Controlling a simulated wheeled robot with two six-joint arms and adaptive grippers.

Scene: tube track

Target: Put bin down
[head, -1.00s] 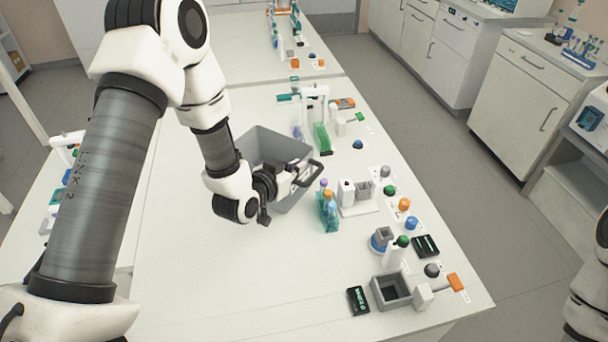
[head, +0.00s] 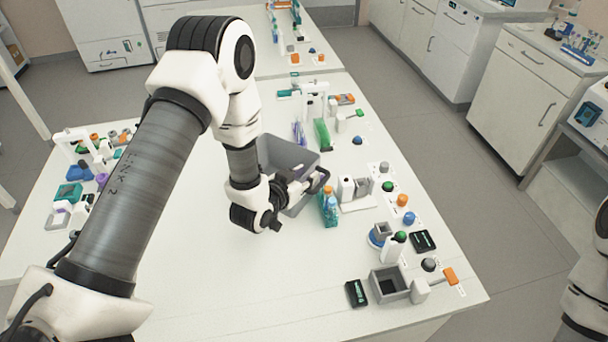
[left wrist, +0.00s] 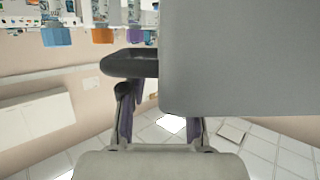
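The grey bin (head: 289,153) is an open box with a dark handle (head: 318,183) on its right side, above or on the middle of the white table. I cannot tell whether its base touches the table. My left gripper (head: 302,187) is at the handle and appears shut on it; my arm hides the bin's left part. In the left wrist view, the bin's grey wall (left wrist: 240,55) fills the upper right, and the dark handle (left wrist: 130,64) lies at the fingers (left wrist: 160,125). My right gripper is out of view.
A grey square box (head: 389,284) is near the front edge. The table's front left is clear (head: 200,260).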

